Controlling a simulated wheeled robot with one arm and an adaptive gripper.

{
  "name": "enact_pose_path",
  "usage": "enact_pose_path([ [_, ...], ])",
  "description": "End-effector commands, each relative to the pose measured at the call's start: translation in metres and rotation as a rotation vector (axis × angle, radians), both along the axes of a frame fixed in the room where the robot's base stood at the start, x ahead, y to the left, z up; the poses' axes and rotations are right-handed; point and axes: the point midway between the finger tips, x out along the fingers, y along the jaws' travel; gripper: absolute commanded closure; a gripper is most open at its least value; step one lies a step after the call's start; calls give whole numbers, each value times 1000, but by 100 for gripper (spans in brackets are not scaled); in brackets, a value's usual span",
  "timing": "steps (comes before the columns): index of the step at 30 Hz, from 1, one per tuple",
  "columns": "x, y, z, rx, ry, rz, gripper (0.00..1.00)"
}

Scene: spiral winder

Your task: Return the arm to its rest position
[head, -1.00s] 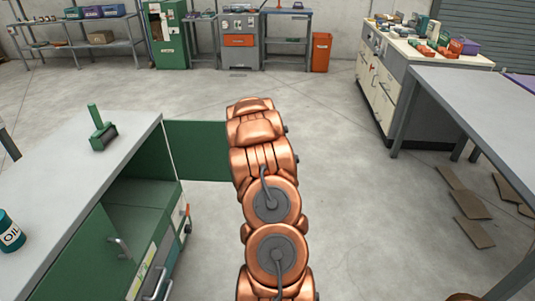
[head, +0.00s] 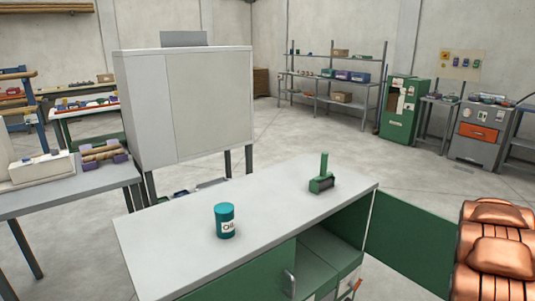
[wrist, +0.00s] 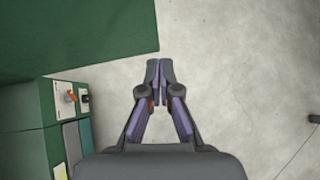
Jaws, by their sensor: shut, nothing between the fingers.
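My arm shows at the right edge of the head view as copper-coloured links (head: 497,250); the gripper itself is outside that view. In the wrist view my gripper (wrist: 160,72) points down over the bare concrete floor, its dark fingertips together and nothing between them. The green cabinet door (wrist: 80,35) lies at the upper left of the wrist view, apart from the fingers in the picture. The cabinet's side (wrist: 25,125) with a drawer front and small knobs is at the left.
A pale cabinet (head: 190,105) stands behind. Shelves and machines line the back wall. Floor beyond the door is clear.

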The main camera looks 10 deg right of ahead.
Motion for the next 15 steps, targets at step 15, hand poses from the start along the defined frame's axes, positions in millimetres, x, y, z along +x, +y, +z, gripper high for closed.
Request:
enact_pose_path([
  [15,-3,116,137,60,-363,-531,100],
])
